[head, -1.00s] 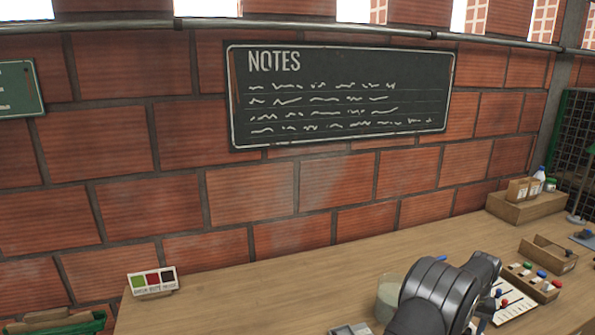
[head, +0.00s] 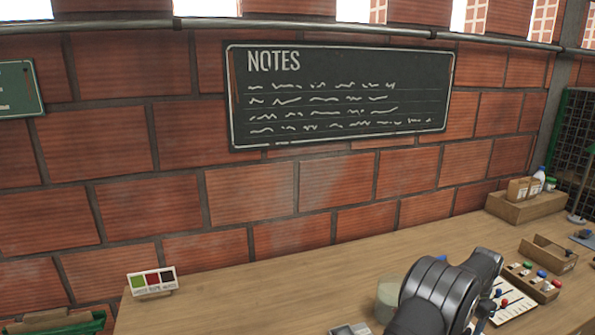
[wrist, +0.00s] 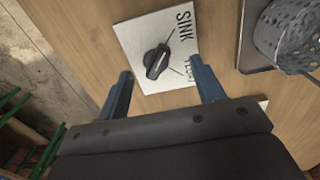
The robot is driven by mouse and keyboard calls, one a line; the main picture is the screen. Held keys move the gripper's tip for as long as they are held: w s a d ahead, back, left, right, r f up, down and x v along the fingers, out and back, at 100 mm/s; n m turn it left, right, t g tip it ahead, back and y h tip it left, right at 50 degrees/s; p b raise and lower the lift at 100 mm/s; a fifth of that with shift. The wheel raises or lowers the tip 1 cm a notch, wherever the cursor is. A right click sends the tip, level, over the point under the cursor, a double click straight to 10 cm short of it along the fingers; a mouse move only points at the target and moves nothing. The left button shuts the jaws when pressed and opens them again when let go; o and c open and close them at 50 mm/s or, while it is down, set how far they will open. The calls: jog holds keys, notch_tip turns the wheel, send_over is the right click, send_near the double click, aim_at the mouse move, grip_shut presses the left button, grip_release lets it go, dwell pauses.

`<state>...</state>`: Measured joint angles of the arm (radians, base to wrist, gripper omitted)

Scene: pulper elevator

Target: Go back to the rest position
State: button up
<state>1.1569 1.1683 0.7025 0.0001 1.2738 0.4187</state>
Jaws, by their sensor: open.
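My gripper (wrist: 162,92) is open in the wrist view, with its two blue fingers apart and nothing between them. A black rotary knob (wrist: 157,61) on a white plate (wrist: 181,22) marked "SINK" lies beyond the fingertips; the second label is partly hidden by the right finger. The fingers do not appear to grip the knob. In the head view my dark arm shows at the bottom right over the bench, and the gripper's fingers are out of sight.
A grey perforated basket (wrist: 285,35) stands on a tray right of the plate. The wooden bench (head: 240,295) holds a translucent cup (head: 388,297) beside my arm, a colour-swatch sign (head: 152,281), and a wooden box with bottles (head: 525,205) at right. A bench edge shows at left in the wrist view.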

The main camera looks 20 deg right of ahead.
jog(key=shift+r, duration=2.1)
